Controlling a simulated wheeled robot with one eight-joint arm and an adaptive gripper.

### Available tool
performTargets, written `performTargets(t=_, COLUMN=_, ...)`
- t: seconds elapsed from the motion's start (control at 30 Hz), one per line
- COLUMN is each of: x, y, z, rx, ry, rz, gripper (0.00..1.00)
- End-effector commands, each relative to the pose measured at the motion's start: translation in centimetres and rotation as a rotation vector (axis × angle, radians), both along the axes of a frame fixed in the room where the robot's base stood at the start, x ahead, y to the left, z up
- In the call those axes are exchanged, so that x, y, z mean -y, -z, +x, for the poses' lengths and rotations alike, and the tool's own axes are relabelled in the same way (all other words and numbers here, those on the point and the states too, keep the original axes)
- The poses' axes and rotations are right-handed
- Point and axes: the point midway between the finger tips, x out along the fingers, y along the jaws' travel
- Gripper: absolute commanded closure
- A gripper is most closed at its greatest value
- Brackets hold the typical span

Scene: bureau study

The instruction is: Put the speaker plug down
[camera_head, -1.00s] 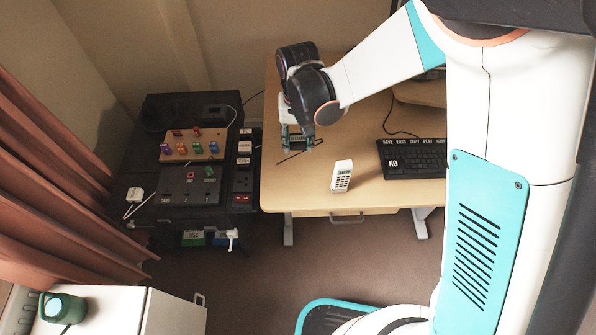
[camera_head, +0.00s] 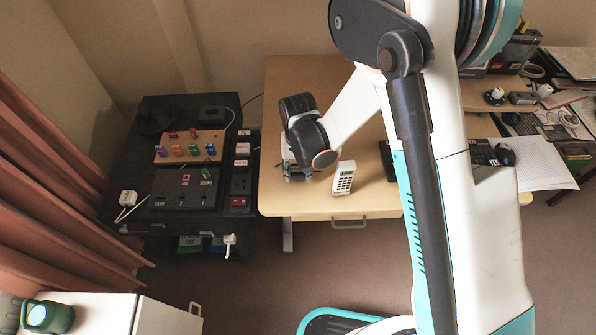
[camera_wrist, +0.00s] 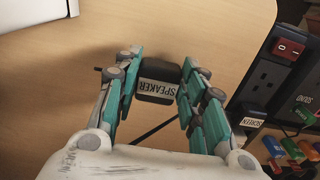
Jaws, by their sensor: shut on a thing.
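The speaker plug (camera_wrist: 158,88) is black with a white SPEAKER label. In the wrist view it sits between the teal fingers of my gripper (camera_wrist: 158,76), which is shut on it. A thin dark cord (camera_wrist: 152,132) shows below it. The desk (camera_wrist: 60,75) fills the background; whether the plug touches it I cannot tell. In the head view my gripper (camera_head: 298,174) is low over the left front part of the wooden desk (camera_head: 280,205), left of a white keypad device (camera_head: 344,178). The plug is hidden there by my wrist.
A socket strip with a red switch (camera_head: 239,201) runs along the desk's left side. Left of it a black cabinet (camera_head: 140,215) carries sockets and a wooden board (camera_head: 165,157) with several coloured plugs. Bare desk lies behind my gripper.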

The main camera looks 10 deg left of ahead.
Motion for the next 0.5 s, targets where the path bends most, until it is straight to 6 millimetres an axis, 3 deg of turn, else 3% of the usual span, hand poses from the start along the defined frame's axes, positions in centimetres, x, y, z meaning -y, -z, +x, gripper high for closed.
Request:
performTargets(t=0.3, x=0.01, y=0.25, z=-0.02, rx=0.000, ry=0.000, rz=0.000, gripper=0.83)
performTargets(t=0.33, x=0.01, y=0.26, z=-0.02, rx=0.000, ry=0.000, rz=0.000, gripper=0.60)
performTargets(t=0.4, x=0.01, y=0.16, z=-0.02, rx=0.000, ry=0.000, rz=0.000, gripper=0.44)
performTargets(t=0.5, x=0.01, y=0.14, z=-0.02, rx=0.000, ry=0.000, rz=0.000, gripper=0.42)
